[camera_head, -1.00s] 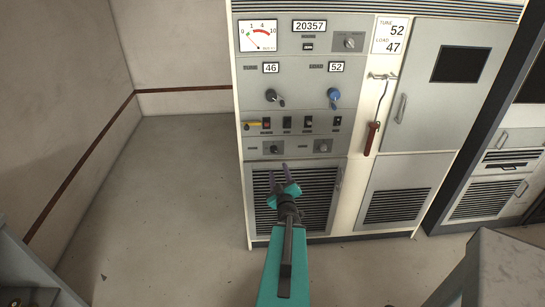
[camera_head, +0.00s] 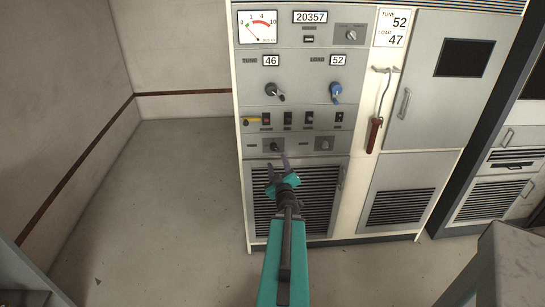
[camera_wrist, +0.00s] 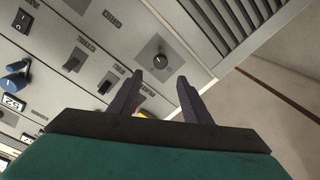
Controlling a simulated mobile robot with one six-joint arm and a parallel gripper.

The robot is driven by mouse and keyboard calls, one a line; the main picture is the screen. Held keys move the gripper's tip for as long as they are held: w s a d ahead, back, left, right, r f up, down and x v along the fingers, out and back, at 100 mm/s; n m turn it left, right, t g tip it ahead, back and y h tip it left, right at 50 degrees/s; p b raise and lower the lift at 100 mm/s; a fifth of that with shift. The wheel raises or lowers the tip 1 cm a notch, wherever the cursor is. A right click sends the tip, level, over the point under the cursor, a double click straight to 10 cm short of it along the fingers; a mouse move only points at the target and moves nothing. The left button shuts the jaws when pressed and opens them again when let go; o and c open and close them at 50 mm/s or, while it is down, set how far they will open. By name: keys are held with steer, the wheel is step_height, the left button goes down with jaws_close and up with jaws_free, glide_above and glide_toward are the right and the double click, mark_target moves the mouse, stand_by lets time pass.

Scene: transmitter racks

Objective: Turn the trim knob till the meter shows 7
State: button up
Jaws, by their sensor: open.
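The meter (camera_head: 257,27) is at the top left of the left cabinet, with a white face and a red arc. Its needle points to the low, left part of the scale. Two small knobs sit in the bottom row of the panel, a black left one (camera_head: 275,147) and a grey right one (camera_head: 324,144); their labels are too small to read. My gripper (camera_head: 278,163) is open and empty, just below the left small knob. In the wrist view a black knob on a square plate (camera_wrist: 160,60) lies ahead, between and beyond the fingertips (camera_wrist: 160,80), apart from them.
A row of switches (camera_head: 287,118) with a yellow piece (camera_head: 252,122) at its left end is above the small knobs. Higher are a black knob (camera_head: 274,91) and a blue knob (camera_head: 335,92). A red-handled hook (camera_head: 374,134) hangs at right. Floor at left is clear.

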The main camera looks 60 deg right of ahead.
mark_target(274, 147)
steer(key=b+x, duration=0.2)
steer(key=b, duration=0.1)
steer(key=shift+f+b, duration=0.15)
steer(key=shift+b, duration=0.25)
steer(key=b, duration=0.2)
steer(key=shift+w+d+b, duration=0.25)
steer(key=shift+w+b, duration=0.1)
steer(key=shift+w, duration=0.05)
steer(key=b+x, duration=0.1)
steer(key=b, duration=0.5)
steer(key=shift+d, duration=0.3)
steer(key=shift+x, duration=2.75)
